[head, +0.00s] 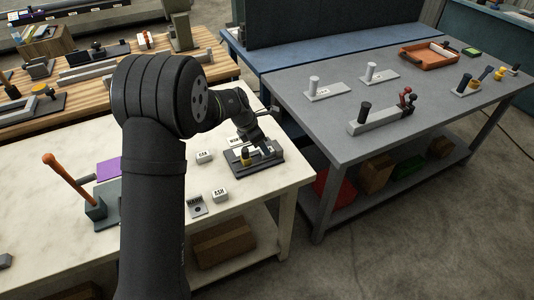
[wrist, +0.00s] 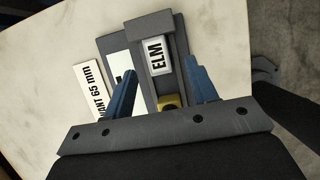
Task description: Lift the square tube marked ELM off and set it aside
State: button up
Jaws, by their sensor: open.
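The square tube marked ELM (wrist: 157,55) shows in the wrist view as a light block with a black-lettered label. It sits in a dark grey fixture (wrist: 148,24), which also shows on the white table in the head view (head: 240,172). A yellow part (wrist: 168,101) lies at the tube's near end, between my fingers. My gripper (wrist: 160,70) is open, its blue fingers on either side of the tube with gaps visible. In the head view my gripper (head: 264,148) is over the fixture and partly hides it. I cannot tell how deep the fingers reach.
A card reading WANT 65 mm (wrist: 92,90) lies left of the fixture. A block marked ASH (head: 220,195) and another light block (head: 204,156) stand nearby on the white table (head: 284,184). An orange-handled lever (head: 68,180) rises at the left. Bare tabletop lies right of the fixture.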

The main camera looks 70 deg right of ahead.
jog(key=x, duration=0.4)
jog(key=shift+w, duration=0.2)
jog(key=shift+c, duration=0.4)
jog(key=c, duration=1)
